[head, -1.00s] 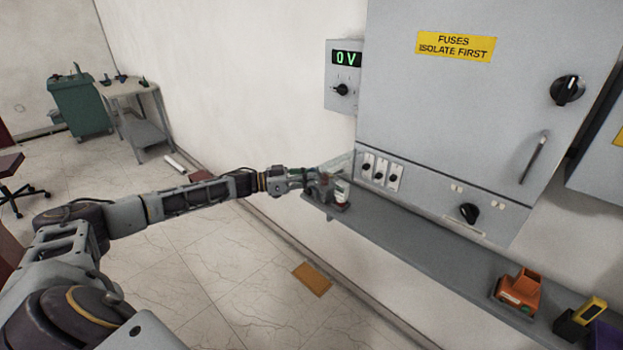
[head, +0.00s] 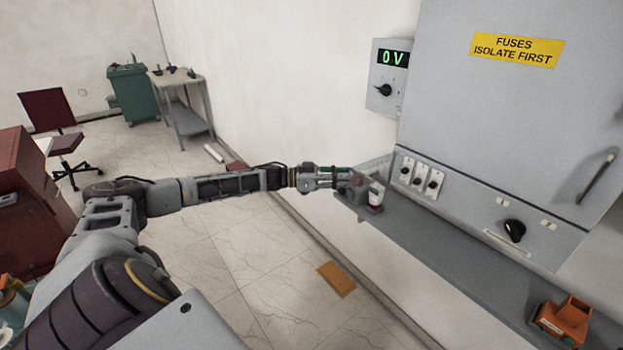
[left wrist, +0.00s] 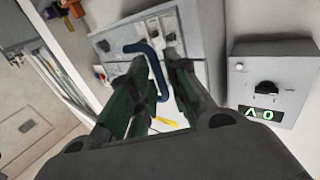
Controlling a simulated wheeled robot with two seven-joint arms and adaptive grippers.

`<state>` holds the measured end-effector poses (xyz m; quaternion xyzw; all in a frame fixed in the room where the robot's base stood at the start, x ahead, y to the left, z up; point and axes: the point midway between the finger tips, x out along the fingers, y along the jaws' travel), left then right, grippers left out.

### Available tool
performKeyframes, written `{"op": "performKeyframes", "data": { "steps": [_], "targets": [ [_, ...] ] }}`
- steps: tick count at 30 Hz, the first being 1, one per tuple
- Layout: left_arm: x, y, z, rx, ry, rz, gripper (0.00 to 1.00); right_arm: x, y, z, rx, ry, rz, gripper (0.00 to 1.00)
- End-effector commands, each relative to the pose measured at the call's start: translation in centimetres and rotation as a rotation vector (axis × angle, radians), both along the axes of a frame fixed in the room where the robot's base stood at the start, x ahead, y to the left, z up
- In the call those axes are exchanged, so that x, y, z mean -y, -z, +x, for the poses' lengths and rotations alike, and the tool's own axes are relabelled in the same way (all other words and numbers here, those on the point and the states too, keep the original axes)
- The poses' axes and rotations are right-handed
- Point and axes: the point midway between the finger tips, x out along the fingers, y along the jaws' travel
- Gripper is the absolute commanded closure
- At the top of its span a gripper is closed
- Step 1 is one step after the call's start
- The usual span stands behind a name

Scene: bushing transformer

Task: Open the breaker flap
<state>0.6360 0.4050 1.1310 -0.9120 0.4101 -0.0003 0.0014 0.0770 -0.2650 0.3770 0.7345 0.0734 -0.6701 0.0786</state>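Three white breaker switches (head: 421,175) sit in a row at the lower left of the grey cabinet (head: 500,120). A pale, partly see-through plate (head: 376,167) stands out at their left; I cannot tell whether it is the breaker flap. My left gripper (head: 358,187) is just left of the breakers, near the shelf's end. In the left wrist view, turned upside down, its two dark green fingers (left wrist: 158,72) are apart. A dark blue bent bar (left wrist: 153,68) shows between them, over the cabinet front; contact cannot be told. My right gripper is not in view.
A grey shelf (head: 455,250) runs below the cabinet. A small white and red object (head: 376,195) stands at its left end, close to my gripper. An orange device (head: 563,320) sits further right. A 0 V meter box (head: 388,78) hangs at the cabinet's upper left.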

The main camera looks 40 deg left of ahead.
Motion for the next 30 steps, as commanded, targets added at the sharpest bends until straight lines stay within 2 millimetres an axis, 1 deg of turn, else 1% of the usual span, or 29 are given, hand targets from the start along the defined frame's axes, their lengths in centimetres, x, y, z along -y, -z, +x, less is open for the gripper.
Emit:
{"op": "performKeyframes", "data": {
  "steps": [30],
  "targets": [
    [-7.0, 0.2, -6.2, -0.005, 0.0, 0.001, 0.82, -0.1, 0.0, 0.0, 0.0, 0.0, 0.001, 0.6]
  ]
}}
